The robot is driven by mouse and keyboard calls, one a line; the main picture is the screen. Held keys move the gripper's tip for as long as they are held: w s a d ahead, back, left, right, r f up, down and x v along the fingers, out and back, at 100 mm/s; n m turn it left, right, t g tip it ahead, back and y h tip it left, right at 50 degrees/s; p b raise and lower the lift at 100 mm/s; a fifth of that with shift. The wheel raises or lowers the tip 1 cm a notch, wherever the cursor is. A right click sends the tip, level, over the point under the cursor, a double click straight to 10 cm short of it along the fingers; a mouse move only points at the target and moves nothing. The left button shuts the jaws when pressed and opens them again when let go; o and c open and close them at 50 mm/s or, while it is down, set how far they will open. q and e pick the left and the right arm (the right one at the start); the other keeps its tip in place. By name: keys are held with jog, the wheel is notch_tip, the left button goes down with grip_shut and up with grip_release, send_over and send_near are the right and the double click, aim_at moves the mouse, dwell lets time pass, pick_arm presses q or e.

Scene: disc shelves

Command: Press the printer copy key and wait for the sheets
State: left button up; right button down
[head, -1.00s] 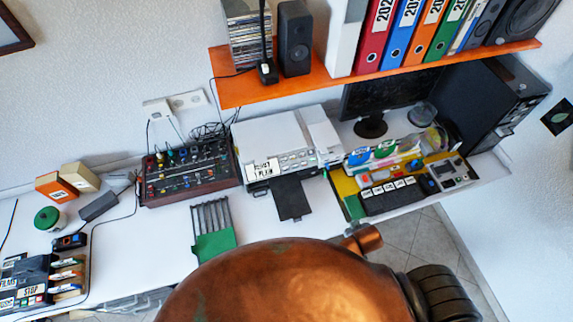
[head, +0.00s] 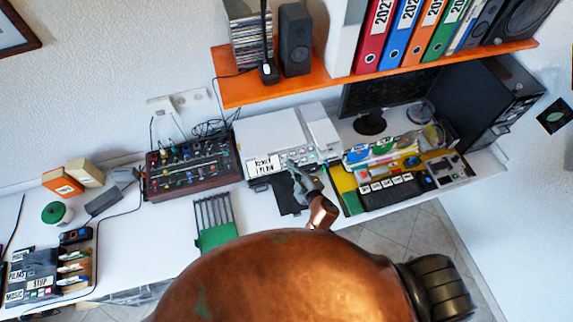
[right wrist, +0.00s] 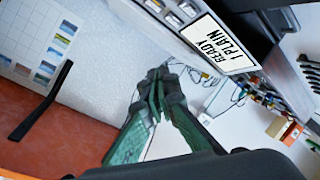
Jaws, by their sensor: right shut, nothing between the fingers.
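The printer (head: 268,134) is a white box on the desk below the orange shelf. My right gripper (head: 293,167) is shut and empty, at the printer's front edge near the keys. Its green fingers also show in the right wrist view (right wrist: 160,80). I cannot tell whether it touches a key. My left gripper is out of view.
A mixer (head: 190,168) stands left of the printer, with a green-ended rack (head: 216,236) in front. A yellow board with a black keyboard (head: 393,192) lies to the right. The orange shelf (head: 300,82) with binders hangs above.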

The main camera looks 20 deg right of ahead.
jog(key=shift+w+f+b, duration=0.7)
jog(key=shift+f+b, duration=0.55)
jog(key=shift+f, duration=0.05)
jog(key=shift+w+f+b, duration=0.7)
jog(key=shift+f+b, duration=0.6)
jog(key=shift+w+f+b, duration=0.7)
jog(key=shift+f+b, duration=0.55)
jog(key=shift+f, duration=0.05)
jog(key=shift+f, duration=0.1)
jog(key=shift+w+a+f, duration=0.1)
jog(key=shift+w+f, duration=0.15)
jog(key=shift+w+f+b, duration=0.15)
jog(key=shift+f+b, duration=0.2)
jog(key=shift+b, duration=0.2)
jog(key=shift+r, duration=0.1)
jog(key=shift+s+r+p, duration=0.4)
jog(key=shift+r+p, duration=0.25)
jog(key=shift+p, duration=0.15)
